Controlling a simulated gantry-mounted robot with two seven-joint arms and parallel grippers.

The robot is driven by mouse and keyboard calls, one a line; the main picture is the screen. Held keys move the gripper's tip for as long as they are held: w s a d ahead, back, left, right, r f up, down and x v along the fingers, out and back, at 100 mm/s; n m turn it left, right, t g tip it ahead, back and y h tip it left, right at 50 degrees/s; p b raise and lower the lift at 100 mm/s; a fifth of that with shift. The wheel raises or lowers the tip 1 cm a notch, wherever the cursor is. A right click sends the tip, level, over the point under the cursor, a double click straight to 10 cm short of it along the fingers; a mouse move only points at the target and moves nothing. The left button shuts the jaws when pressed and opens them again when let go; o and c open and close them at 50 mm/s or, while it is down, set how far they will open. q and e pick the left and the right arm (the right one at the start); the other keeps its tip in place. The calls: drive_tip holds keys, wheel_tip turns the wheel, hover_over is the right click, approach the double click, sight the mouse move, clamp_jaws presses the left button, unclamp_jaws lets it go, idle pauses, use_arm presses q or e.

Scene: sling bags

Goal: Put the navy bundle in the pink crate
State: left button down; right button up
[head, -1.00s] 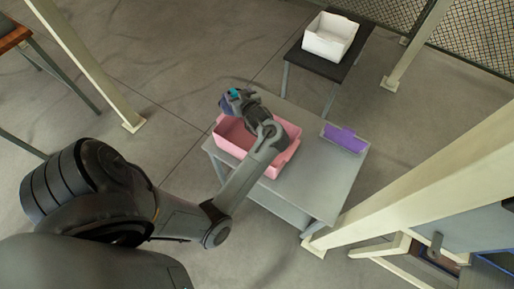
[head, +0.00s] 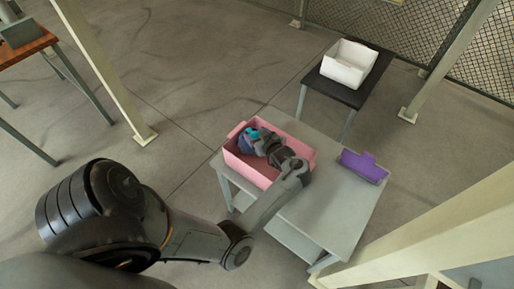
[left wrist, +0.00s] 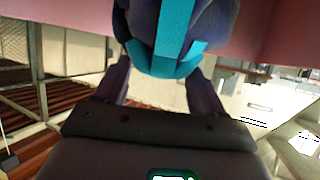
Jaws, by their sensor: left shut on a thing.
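The pink crate (head: 243,167) stands on the grey table, open at the top. My left gripper (head: 258,143) is at the crate's opening, within its outline in the head view. It is shut on the navy bundle (head: 246,143), which has a teal strap. In the left wrist view the navy bundle (left wrist: 147,22) sits between the two fingers (left wrist: 158,72), with pink crate wall (left wrist: 70,30) on both sides. Whether the bundle touches the crate floor is hidden. My right gripper is not in view.
A purple tray (head: 362,167) lies on the right of the grey table (head: 325,205). A white bin (head: 347,64) stands on a black table (head: 352,95) behind. A beige post (head: 440,225) rises at the right. The table between crate and purple tray is clear.

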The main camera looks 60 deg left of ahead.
use_arm(q)
drive_tip(key=shift+f+b, duration=0.3)
drive_tip(key=shift+f, duration=1.15)
drive_tip(key=shift+f+b, duration=0.6)
drive_tip(key=shift+f, duration=1.2)
drive_tip(key=shift+f, duration=0.2)
drive_tip(key=shift+c, duration=0.5)
unclamp_jaws()
drive_tip(key=shift+r, duration=0.15)
